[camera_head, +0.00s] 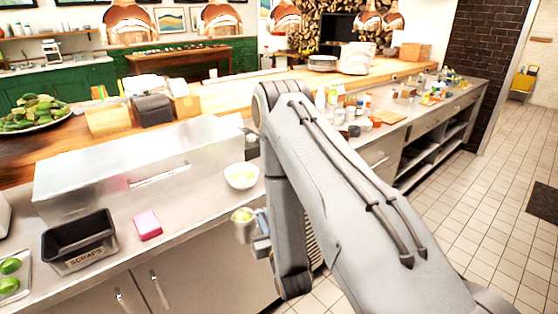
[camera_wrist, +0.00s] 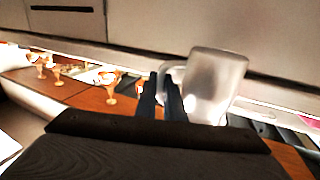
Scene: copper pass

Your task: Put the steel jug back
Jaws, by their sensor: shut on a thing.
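The steel jug (camera_head: 241,232) is in the head view, held just in front of the counter's front edge beside my gripper (camera_head: 261,226). It looks upright, with something pale yellow-green showing at its mouth. In the wrist view the jug (camera_wrist: 215,85) is a smooth pale grey body to the right of my gripper's dark fingers (camera_wrist: 165,95). The fingers are shut on the jug at its near side, seemingly at the handle; the exact grip is hard to see. My arm hides part of the counter behind.
A white bowl (camera_head: 241,177) stands on the steel counter close to the jug. Further left are a pink sponge (camera_head: 147,225), a black scraps bin (camera_head: 79,243) and a tray of limes (camera_head: 12,272). Bare steel lies between sponge and bowl. Small containers (camera_head: 354,114) crowd the counter beyond my arm.

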